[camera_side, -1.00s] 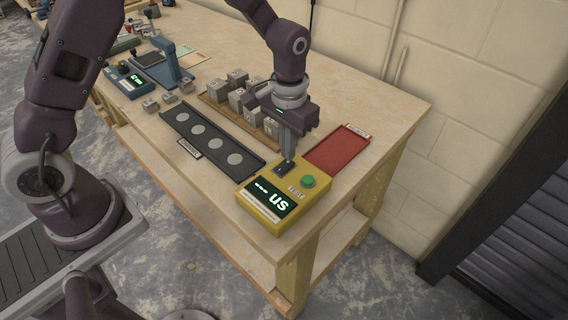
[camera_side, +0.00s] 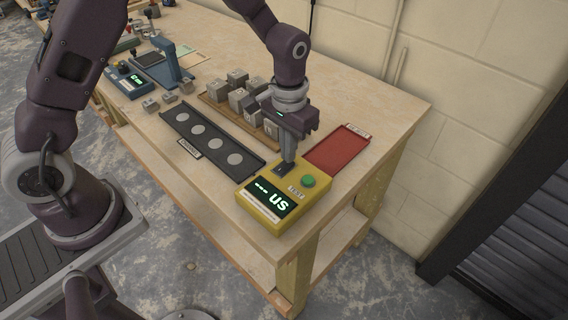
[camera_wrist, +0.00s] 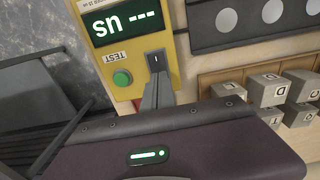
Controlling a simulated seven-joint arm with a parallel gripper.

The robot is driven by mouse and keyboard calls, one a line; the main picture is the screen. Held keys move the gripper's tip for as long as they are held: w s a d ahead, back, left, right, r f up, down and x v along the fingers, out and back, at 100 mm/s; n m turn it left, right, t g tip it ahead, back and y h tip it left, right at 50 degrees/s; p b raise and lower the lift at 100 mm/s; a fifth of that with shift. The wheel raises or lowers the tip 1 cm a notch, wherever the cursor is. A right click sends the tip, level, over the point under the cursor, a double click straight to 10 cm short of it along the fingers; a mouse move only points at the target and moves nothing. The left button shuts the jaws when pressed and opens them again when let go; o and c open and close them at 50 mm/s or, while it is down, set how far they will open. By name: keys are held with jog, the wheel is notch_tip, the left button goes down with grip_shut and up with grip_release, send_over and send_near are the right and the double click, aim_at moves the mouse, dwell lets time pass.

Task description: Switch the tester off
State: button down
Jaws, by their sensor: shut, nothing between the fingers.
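The yellow tester (camera_side: 312,204) sits at the near corner of the bench. Its display (camera_side: 270,199) is lit green with dashes and "us"; it also shows lit in the wrist view (camera_wrist: 122,20). A green button (camera_side: 308,181) is beside the TEST label. A black rocker switch (camera_wrist: 156,60) with a white mark is on the tester's top face. My gripper (camera_side: 287,163) is shut and empty, pointing down with its tips at the switch. In the wrist view the fingertips (camera_wrist: 157,80) cover part of the switch, and I cannot tell whether they touch it.
A red tray (camera_side: 340,146) lies behind the tester. A black strip with several round discs (camera_side: 176,117) lies to the left. Several grey cubes stand on a wooden board (camera_side: 214,107). A blue device (camera_side: 127,84) is at the far left.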

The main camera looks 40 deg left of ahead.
jog(key=shift+f, duration=0.55)
jog(key=shift+r, duration=3.55)
jog(key=s+a+r+t, duration=0.25)
jog(key=s+r, duration=0.55)
jog(key=r, duration=0.5)
jog(key=s+a+r+t, duration=0.1)
jog(key=s+a, duration=0.1)
jog(key=s, duration=0.5)
jog(key=s+a+r+t, duration=0.1)
jog(key=s+r+t, duration=0.1)
jog(key=s, duration=0.6)
jog(key=shift+s+a, duration=0.2)
jog(key=shift+a, duration=0.15)
